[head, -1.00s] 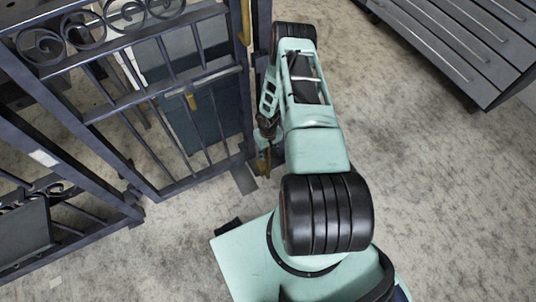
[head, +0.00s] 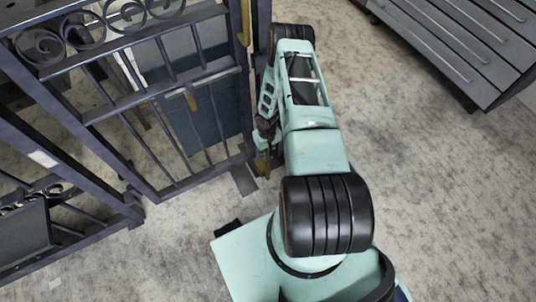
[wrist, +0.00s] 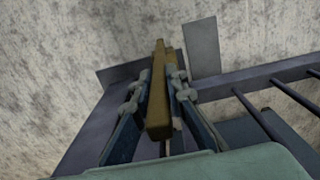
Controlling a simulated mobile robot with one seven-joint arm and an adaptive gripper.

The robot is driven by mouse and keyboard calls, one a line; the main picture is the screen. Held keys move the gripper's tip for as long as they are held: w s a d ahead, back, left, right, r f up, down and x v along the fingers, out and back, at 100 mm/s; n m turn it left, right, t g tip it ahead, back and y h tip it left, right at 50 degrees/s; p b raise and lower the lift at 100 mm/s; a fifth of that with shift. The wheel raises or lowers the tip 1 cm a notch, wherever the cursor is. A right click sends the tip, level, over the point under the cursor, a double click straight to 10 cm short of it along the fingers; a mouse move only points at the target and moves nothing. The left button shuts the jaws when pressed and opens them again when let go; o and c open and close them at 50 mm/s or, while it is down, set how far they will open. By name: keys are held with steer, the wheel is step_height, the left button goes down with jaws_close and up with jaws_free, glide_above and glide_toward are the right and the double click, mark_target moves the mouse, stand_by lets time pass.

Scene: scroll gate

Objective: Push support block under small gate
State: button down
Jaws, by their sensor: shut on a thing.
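The small barred gate (head: 187,98) stands upright left of my arm in the head view. My gripper (wrist: 160,85) points down beside the gate's lower right corner. Its fingers are shut on a long yellow-brown bar (wrist: 159,112), which I take for the support block. The bar also shows in the head view (head: 262,166), largely hidden by my arm. A flat grey piece (head: 244,180) lies on the floor by the gate's corner, left of the bar. It also shows in the wrist view (wrist: 202,46). I cannot tell whether the bar touches the gate.
A dark barred fence section (head: 60,230) stands at the lower left. A slatted grey bench or cabinet (head: 450,40) stands at the upper right. The concrete floor (head: 425,170) right of my arm is clear.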

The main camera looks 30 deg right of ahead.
steer(key=w+a+b, duration=0.3)
steer(key=w+a, duration=0.1)
steer(key=a, duration=0.3)
steer(key=shift+w+a, duration=0.3)
steer(key=shift+a, duration=0.1)
steer(key=c, duration=1.9)
jaws_free()
steer(key=shift+s+d, duration=0.1)
steer(key=shift+c, duration=0.2)
steer(key=shift+r, duration=0.1)
step_height(320, 180, up, 12)
